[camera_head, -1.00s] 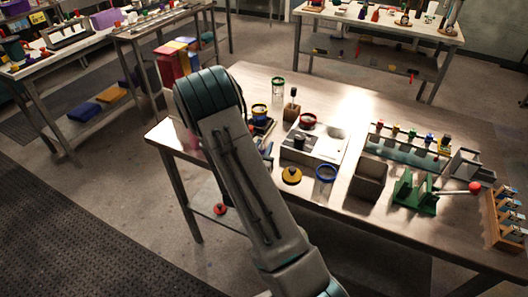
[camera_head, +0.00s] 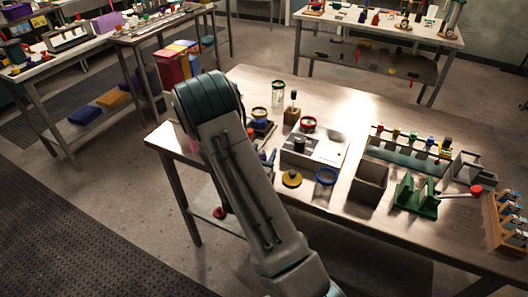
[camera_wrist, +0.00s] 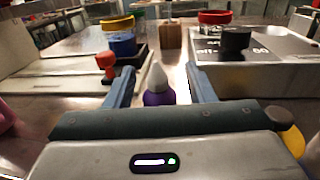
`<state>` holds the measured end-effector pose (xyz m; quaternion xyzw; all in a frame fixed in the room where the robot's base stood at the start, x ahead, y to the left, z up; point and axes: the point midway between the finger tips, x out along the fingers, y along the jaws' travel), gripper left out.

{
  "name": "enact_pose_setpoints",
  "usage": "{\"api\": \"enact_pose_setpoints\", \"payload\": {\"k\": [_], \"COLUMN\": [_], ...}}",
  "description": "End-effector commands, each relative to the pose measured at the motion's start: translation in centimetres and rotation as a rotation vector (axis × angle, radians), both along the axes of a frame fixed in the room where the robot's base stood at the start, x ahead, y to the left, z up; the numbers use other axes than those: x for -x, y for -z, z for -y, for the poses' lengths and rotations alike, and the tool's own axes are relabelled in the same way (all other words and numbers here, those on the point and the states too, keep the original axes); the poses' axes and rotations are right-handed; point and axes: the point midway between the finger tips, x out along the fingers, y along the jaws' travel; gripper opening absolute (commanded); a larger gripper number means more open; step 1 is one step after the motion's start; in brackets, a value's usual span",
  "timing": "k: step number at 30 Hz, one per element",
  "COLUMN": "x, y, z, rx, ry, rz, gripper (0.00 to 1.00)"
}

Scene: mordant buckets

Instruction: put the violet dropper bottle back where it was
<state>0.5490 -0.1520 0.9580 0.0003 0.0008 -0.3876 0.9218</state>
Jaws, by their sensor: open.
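The violet dropper bottle (camera_wrist: 158,97) stands upright on the table in the wrist view, with a pale grey conical tip. It is between the two blue-grey fingers of my gripper (camera_wrist: 157,88), which are spread wide with a visible gap on each side of it. The bottle's lower part is hidden behind the gripper body. In the head view my arm hides the bottle and most of the gripper.
Beyond the bottle are a wooden block (camera_wrist: 171,37), a dark tray (camera_wrist: 125,69) with a blue-and-yellow jar (camera_wrist: 120,42), and a red-knobbed stamp (camera_wrist: 106,64). A grey box (camera_wrist: 245,78) with a black cylinder (camera_wrist: 236,40) stands right. A yellow-topped round item (camera_head: 291,178) sits near the front edge.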

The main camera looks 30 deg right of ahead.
Motion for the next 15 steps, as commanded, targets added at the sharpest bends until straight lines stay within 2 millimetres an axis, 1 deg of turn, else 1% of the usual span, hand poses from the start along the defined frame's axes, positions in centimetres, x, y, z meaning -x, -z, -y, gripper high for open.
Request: {"api": "enact_pose_setpoints", "payload": {"k": [1,9,15], "x": [0.6,4.8,7.0], "y": [0.4,0.4,0.3], "z": [-0.9,-5.1,-7.3], "rx": [-0.001,-0.001,-0.001], "ry": [-0.005,-0.006,-0.004], "rz": [-0.002,0.0,0.0], "gripper": [0.5,0.5,0.5]}}
